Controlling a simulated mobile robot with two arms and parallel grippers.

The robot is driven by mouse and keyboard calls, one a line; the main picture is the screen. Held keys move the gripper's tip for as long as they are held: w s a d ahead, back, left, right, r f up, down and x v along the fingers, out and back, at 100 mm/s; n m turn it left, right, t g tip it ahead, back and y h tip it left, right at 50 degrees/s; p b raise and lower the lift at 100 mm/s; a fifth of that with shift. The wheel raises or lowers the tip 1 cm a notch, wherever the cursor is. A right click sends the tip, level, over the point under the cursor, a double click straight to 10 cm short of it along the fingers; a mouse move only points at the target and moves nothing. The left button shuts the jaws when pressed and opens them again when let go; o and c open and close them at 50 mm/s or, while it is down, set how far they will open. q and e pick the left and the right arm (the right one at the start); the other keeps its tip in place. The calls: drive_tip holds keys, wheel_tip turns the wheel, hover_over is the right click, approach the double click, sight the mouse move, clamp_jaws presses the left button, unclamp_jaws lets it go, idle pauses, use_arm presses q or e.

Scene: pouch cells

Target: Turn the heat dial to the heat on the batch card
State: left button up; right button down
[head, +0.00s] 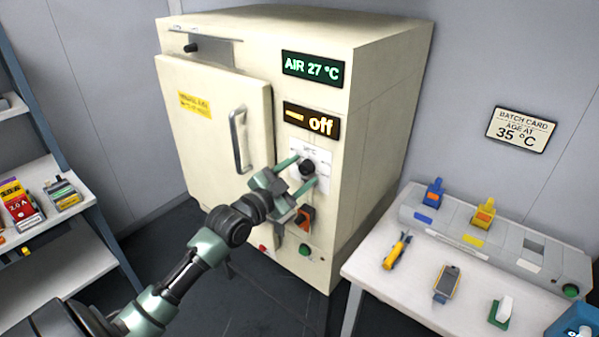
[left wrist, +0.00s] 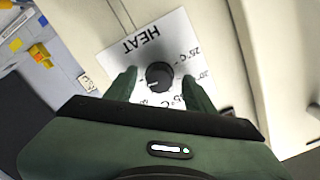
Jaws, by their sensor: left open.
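The heat dial (head: 307,168) is a black round knob on a white scale plate on the front of the cream oven. In the left wrist view the dial (left wrist: 159,77) shows with the word HEAT upside down and temperature marks around it, partly covered by my fingers. My left gripper (head: 297,175) is open, with one finger on each side of the dial; I cannot tell whether they touch it. The batch card (head: 521,130) on the right wall reads "AGE AT 35 °C". My right gripper is not in view.
The oven (head: 380,110) shows "AIR 27 °C" (head: 313,68) and "off" (head: 311,121). An orange-and-black switch (head: 305,217) and a green button (head: 305,250) sit below the dial. A white table (head: 385,290) with tools stands right; shelves (head: 75,272) stand left.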

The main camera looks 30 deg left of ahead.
use_arm(q)
drive_tip(key=shift+c, duration=0.3)
clamp_jaws()
